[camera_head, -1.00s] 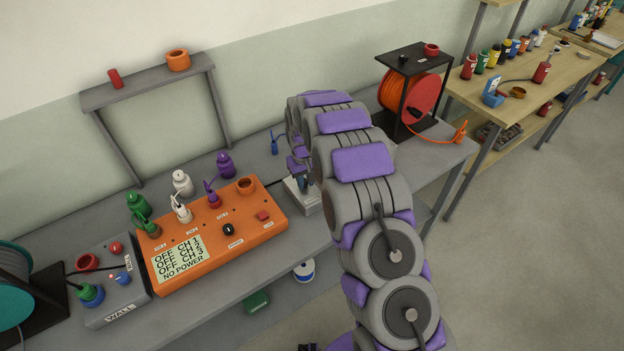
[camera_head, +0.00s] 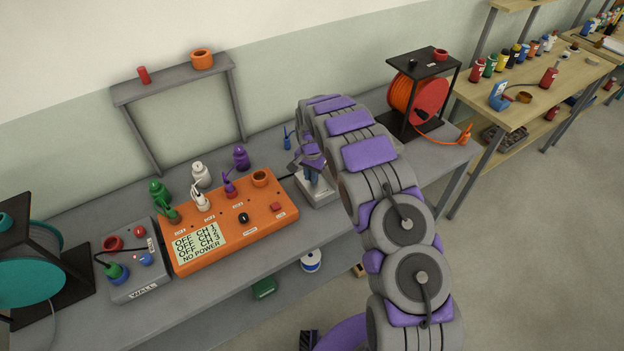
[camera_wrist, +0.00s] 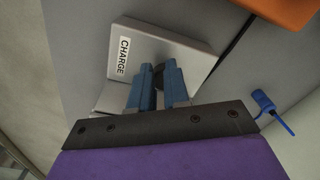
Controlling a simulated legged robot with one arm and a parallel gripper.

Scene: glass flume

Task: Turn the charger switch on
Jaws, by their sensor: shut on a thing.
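The charger box (camera_wrist: 185,45) is pale grey with a CHARGE label, shown from above in the wrist view. In the head view the charger box (camera_head: 322,197) sits on the grey bench right of the orange panel, partly covered by my arm. My gripper (camera_wrist: 160,78) is over the box, its two blue fingers shut on a small dark switch knob (camera_wrist: 159,73) between the tips. The fingers hide most of the knob, so its setting cannot be told. My gripper (camera_head: 312,178) also shows in the head view, partly hidden by my arm.
The orange panel (camera_head: 258,220) reads OFF on its channels and NO POWER. A grey WALL box (camera_head: 130,285) stands left of it. A blue plug (camera_wrist: 265,101) lies near the charger. An orange cable reel (camera_head: 408,92) stands at right.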

